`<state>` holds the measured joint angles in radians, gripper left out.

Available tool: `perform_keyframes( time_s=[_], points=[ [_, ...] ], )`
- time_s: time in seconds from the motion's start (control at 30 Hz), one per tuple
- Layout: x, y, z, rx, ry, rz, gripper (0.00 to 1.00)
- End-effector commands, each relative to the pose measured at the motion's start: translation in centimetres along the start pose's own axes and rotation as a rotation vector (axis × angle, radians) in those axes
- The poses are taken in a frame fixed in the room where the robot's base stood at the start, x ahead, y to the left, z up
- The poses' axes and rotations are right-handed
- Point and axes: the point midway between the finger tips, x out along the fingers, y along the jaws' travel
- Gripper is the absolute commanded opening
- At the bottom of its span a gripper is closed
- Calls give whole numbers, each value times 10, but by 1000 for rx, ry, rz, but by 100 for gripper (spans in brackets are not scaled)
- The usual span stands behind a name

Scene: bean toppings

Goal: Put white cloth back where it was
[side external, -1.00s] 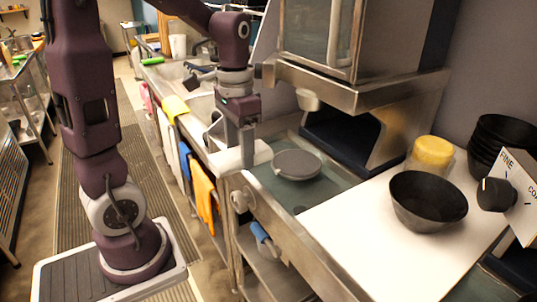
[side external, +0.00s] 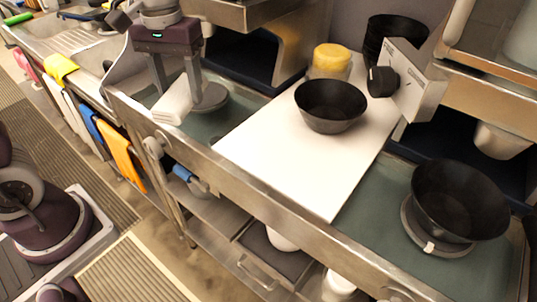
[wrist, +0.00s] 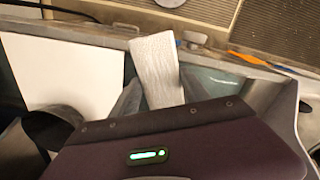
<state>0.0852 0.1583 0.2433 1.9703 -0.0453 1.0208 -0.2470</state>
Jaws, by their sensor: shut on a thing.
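In the side external view, my gripper (side external: 178,92) is shut on a white cloth (side external: 174,105) above the green-grey counter strip, left of the bare grey round disc (side external: 211,98). The cloth hangs out toward the counter's front edge. A white cloth (side external: 67,97) also hangs on the front rail, beside blue (side external: 92,124) and orange (side external: 121,155) cloths. Yellow (side external: 60,68) and pink (side external: 27,66) cloths hang farther along.
A white board (side external: 290,165) carries a black bowl (side external: 331,108) and a yellow-topped container (side external: 331,60). Stacked black bowls (side external: 395,40) and a box with a knob (side external: 412,85) stand behind. Another black bowl (side external: 458,200) sits at right. A metal overhang (side external: 235,12) is close beside my gripper.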

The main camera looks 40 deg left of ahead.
Motion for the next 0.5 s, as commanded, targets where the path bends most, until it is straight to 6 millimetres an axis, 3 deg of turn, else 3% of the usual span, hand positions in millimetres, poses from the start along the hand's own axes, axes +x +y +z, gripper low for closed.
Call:
perform_keyframes(
  time_s=[0.27, 0.5],
  points=[
    [-24, 59, 12, 327, 2, -6, 10],
    [-35, 131, 24, 830, -1, -9, 10]
  ],
)
